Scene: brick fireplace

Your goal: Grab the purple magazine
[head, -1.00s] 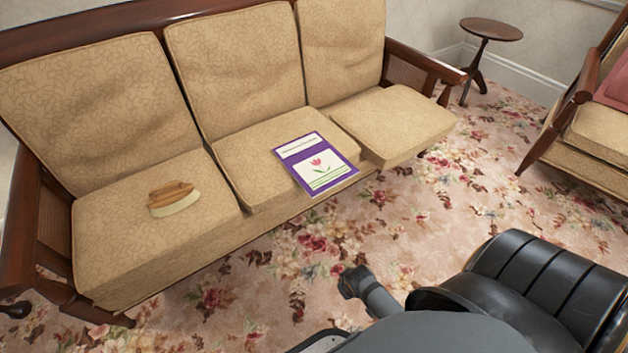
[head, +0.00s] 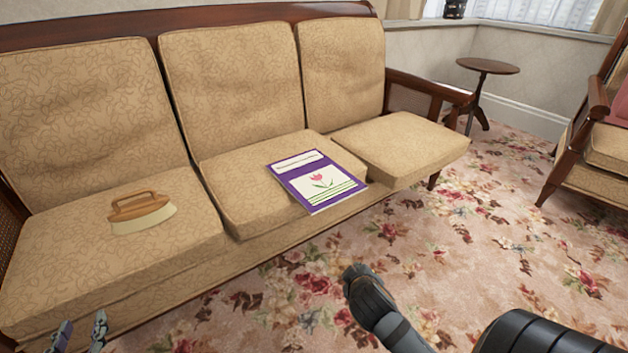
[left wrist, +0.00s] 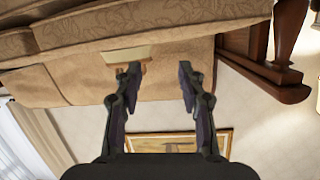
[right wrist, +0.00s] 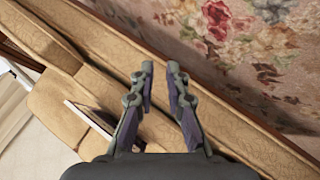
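The purple magazine (head: 317,181) lies flat on the middle seat cushion in the head view, its front edge near the cushion's front. Its cover has a white panel with a pink tulip. Its edge also shows in the right wrist view (right wrist: 88,117), left of the fingers and partly hidden by one. My left gripper (head: 81,333) is at the lower left of the head view, in front of the sofa and well away from the magazine. In the left wrist view (left wrist: 160,78) its fingers are apart and empty. My right gripper (right wrist: 161,72) has parted, empty fingers and is not touching the magazine.
The sofa (head: 110,262) fills the left and middle. A small round table (head: 488,66) and an armchair (head: 590,150) stand at the right. The flowered carpet (head: 470,230) between them is clear.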

